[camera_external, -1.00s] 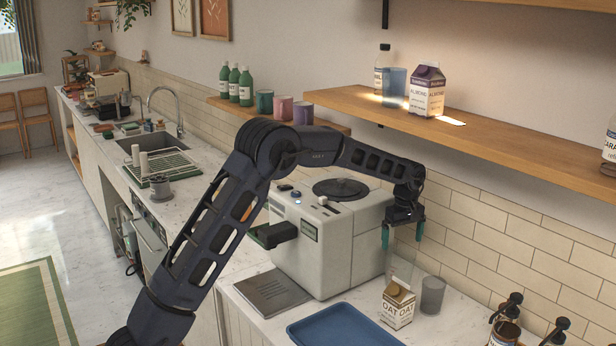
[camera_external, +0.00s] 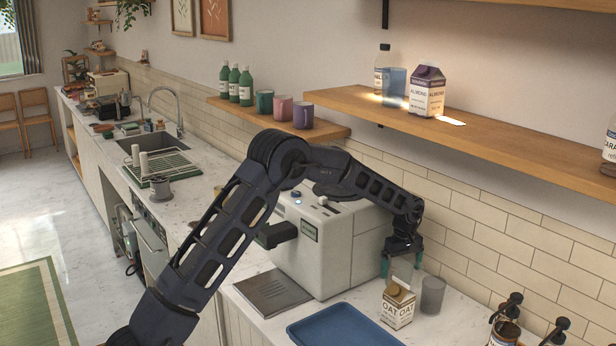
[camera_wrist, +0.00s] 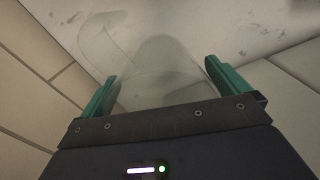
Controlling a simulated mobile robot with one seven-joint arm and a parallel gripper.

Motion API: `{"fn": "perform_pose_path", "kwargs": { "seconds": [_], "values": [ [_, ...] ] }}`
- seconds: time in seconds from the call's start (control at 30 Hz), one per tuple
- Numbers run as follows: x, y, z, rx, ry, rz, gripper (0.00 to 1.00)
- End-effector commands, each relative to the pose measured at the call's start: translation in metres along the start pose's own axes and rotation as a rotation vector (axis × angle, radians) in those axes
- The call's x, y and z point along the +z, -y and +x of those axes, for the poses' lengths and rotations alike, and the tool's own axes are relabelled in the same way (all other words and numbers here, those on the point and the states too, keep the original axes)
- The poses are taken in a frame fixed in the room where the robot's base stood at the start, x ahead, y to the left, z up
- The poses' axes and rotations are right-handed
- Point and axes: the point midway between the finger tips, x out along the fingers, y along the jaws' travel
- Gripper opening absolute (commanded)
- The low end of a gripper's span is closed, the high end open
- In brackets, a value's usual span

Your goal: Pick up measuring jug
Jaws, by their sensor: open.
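The measuring jug (camera_wrist: 165,60) is clear and see-through. In the wrist view it stands between my two green fingers, with its curved handle toward the upper left. My gripper (camera_wrist: 163,85) is open around the jug, one finger on each side; I cannot tell whether either finger touches it. In the external view my gripper (camera_external: 401,264) points down beside the white machine, behind the oat carton. The jug is hard to make out there.
An oat carton (camera_external: 398,307) and a grey tumbler (camera_external: 432,295) stand close in front and to the right. The white coffee machine (camera_external: 315,255) is at the left, the tiled wall behind. A blue tray (camera_external: 345,328) lies in front, and a wooden shelf (camera_external: 480,132) is above.

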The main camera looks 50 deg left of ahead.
Motion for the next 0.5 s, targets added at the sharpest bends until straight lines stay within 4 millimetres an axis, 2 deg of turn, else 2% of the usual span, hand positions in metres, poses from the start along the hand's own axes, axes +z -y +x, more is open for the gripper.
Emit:
{"fn": "perform_pose_path", "kwargs": {
  "seconds": [0.1, 0.27, 0.43, 0.47, 0.5],
  "values": [
    [-0.0004, 0.0003, 0.0065, 0.0, 0.0, -0.001, 1.0],
    [-0.0003, 0.0002, 0.0063, 0.0, 0.0, -0.001, 1.0],
    [-0.0003, 0.0002, 0.0061, 0.0, 0.0, 0.0, 0.69],
    [-0.0002, 0.0002, 0.006, 0.0, 0.0, 0.0, 0.64],
    [-0.0003, 0.0001, 0.0058, 0.001, 0.0, 0.0, 0.63]
  ]
}}
